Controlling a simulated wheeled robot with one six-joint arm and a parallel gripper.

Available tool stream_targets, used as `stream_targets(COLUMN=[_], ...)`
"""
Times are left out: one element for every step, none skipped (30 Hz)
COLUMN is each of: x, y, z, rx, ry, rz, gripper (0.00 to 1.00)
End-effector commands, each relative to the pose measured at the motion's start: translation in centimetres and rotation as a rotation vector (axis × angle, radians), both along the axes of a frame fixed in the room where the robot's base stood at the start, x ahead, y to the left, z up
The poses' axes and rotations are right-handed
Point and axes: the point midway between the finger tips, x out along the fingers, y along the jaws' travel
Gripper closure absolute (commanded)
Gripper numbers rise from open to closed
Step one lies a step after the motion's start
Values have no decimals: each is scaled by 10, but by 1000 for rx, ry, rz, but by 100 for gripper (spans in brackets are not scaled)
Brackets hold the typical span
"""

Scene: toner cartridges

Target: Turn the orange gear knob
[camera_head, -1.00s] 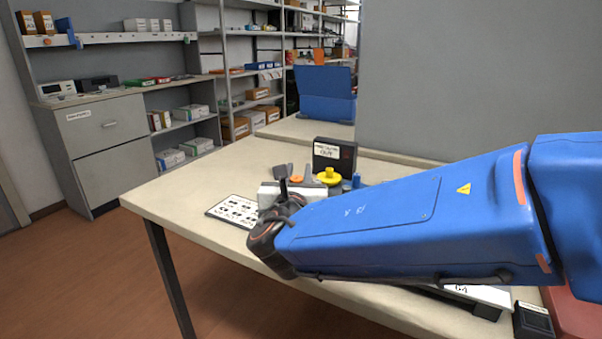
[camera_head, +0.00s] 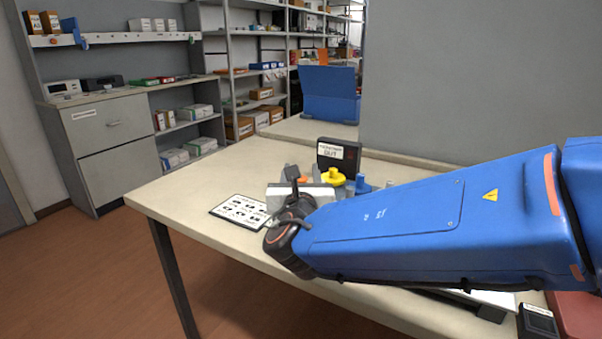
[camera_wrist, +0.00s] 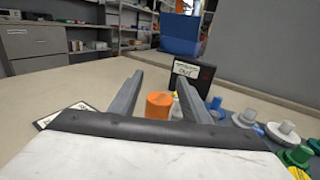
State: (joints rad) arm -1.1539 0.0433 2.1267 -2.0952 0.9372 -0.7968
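The orange knob (camera_wrist: 158,106) shows in the wrist view between the two fingers of my gripper (camera_wrist: 159,77). A gap shows on each side of it, so the fingers are open and hold nothing. The knob's lower part is hidden by my gripper's body, and its gear teeth cannot be made out. In the head view a small part of the orange knob (camera_head: 303,180) shows between the fingers of my gripper (camera_head: 306,174), above the tabletop.
A yellow knob (camera_head: 335,177) and a blue piece (camera_head: 362,183) stand just right of my gripper. A black labelled box (camera_head: 338,156) stands behind them. Several white, blue and green pieces (camera_wrist: 284,131) line the right. A printed card (camera_head: 238,210) lies left.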

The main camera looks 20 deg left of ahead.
Motion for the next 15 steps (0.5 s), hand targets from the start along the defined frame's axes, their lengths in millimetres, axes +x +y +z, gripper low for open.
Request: stream_targets(x=[0, 0, -1, -2, -4, -6, -9, -13, -18, -23, -28, -35, -41, -46, -54], y=[0, 0, 0, -1, -1, -2, -3, -4, -6, -8, -11, -13, -15, -17, -20], z=[0, 0, 0, 0, 0, 1, 1, 1, 1, 1, 1, 1, 1, 1, 1], rx=[0, 0, 0, 0, 1, 1, 1, 1, 2, 2, 2, 2, 2, 2, 1], ry=[0, 0, 0, 0, 0, -1, -1, -1, -1, -1, 0, 0, 0, -1, -1], rz=[0, 0, 0, 0, 0, 1, 1, 1, 2, 3, 3, 3, 3, 3, 4], gripper=[57, 57, 57, 57, 57, 57, 57, 57, 57, 57, 57, 57, 57, 57, 57])
